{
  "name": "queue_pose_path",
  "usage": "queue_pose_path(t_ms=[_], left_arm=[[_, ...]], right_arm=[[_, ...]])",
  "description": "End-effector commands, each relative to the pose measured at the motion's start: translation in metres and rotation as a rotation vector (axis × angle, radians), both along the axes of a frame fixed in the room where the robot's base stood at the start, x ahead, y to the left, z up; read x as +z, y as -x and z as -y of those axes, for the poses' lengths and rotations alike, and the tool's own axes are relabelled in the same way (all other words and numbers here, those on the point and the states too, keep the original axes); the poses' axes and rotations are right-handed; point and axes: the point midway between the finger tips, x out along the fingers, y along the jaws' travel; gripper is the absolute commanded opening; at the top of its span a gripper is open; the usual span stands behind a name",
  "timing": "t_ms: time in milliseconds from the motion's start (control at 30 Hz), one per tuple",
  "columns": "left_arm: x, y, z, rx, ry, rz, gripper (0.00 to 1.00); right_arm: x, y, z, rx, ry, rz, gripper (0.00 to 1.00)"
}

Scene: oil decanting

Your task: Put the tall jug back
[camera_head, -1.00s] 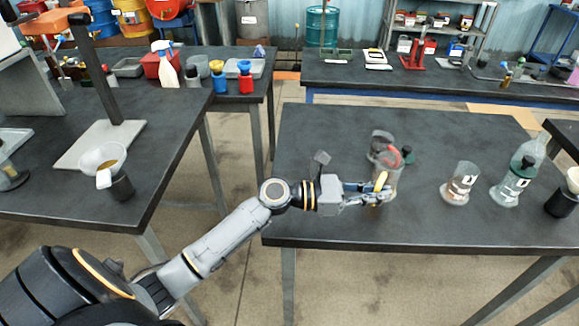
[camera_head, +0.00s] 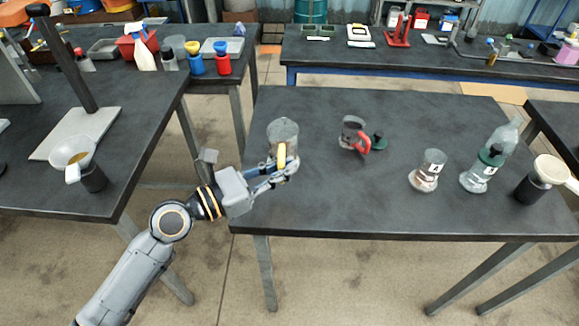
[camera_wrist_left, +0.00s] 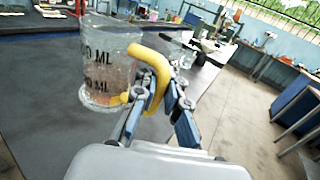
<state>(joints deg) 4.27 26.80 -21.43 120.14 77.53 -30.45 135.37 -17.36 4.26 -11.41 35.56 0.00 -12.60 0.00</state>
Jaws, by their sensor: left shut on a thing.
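The tall jug (camera_head: 283,134) is clear with a yellow handle. My left gripper (camera_head: 280,172) is shut on the handle and holds the jug upright, near the left edge of the middle table. Whether its base touches the table is hard to tell. In the left wrist view the jug (camera_wrist_left: 105,65) shows dark volume marks, and the fingers of my left gripper (camera_wrist_left: 158,98) close around the yellow handle (camera_wrist_left: 158,62). My right gripper does not show.
A jug with a red handle (camera_head: 352,132) stands farther right, beside a dark green stopper (camera_head: 379,142). A labelled beaker (camera_head: 428,170), a labelled bottle (camera_head: 490,160) and a funnel on a black holder (camera_head: 547,172) stand at the right. The middle table's (camera_head: 320,195) front is clear.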

Motion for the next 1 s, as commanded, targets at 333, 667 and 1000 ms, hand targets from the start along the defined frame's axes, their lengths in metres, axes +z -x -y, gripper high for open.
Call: queue_pose_path(t_ms=[333,667,1000], left_arm=[[-0.051,-0.072,0.016,0.001,0.003,-0.001,0.0],[-0.078,-0.096,0.021,0.001,0.001,0.002,0.0],[-0.112,-0.099,0.022,0.0,0.001,0.001,0.0]], right_arm=[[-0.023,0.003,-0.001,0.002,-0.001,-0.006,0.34],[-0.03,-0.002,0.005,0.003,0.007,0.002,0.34],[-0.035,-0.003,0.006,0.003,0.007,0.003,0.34]])
